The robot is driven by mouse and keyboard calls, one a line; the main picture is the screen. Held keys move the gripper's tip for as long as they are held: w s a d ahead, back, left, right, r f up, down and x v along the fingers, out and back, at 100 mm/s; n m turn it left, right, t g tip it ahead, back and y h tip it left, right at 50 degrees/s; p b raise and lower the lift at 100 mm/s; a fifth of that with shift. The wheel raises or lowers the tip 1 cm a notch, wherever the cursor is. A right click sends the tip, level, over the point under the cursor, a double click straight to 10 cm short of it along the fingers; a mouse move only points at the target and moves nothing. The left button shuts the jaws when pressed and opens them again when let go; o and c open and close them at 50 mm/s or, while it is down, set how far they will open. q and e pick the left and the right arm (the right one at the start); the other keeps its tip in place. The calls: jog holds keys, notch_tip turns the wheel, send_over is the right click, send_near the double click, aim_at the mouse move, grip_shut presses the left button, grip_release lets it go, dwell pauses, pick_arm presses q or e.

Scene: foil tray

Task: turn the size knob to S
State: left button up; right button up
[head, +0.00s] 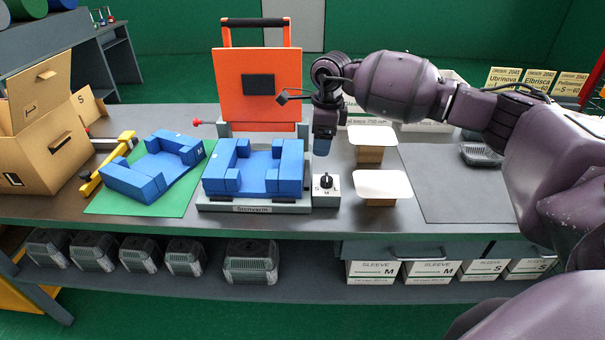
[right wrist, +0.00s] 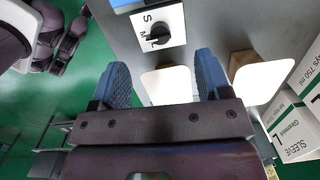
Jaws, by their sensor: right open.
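My right gripper (head: 322,148) is above and behind the box, pointing down. In the right wrist view its two blue fingers are apart and empty (right wrist: 160,80), not touching the knob. My left gripper is not in view.
A press with blue blocks (head: 225,172) and an orange lid (head: 255,70) stands left of the knob. Two white-lidded boxes (head: 382,184) stand close on its right. A green mat (head: 115,202) with a blue block piece lies further left. A grey mat (head: 450,185) is mostly clear.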

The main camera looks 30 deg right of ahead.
aim_at(327, 177)
jog(key=shift+g+h, duration=0.3)
jog(key=shift+g, duration=0.1)
jog(key=f, duration=0.3)
jog(key=s+f, duration=0.1)
jog(key=f, duration=0.3)
jog(key=d+f, duration=0.1)
jog(key=f, duration=0.2)
jog(key=shift+s+d+f, duration=0.1)
jog(key=shift+s+f, duration=0.1)
jog(key=shift+f, duration=0.2)
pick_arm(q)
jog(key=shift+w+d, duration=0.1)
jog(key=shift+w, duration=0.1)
pick_arm(e)
jog(key=shift+c, duration=0.4)
jog(key=c, duration=0.8)
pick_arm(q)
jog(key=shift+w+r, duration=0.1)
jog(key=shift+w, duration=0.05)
pick_arm(e)
jog(key=shift+c, duration=0.2)
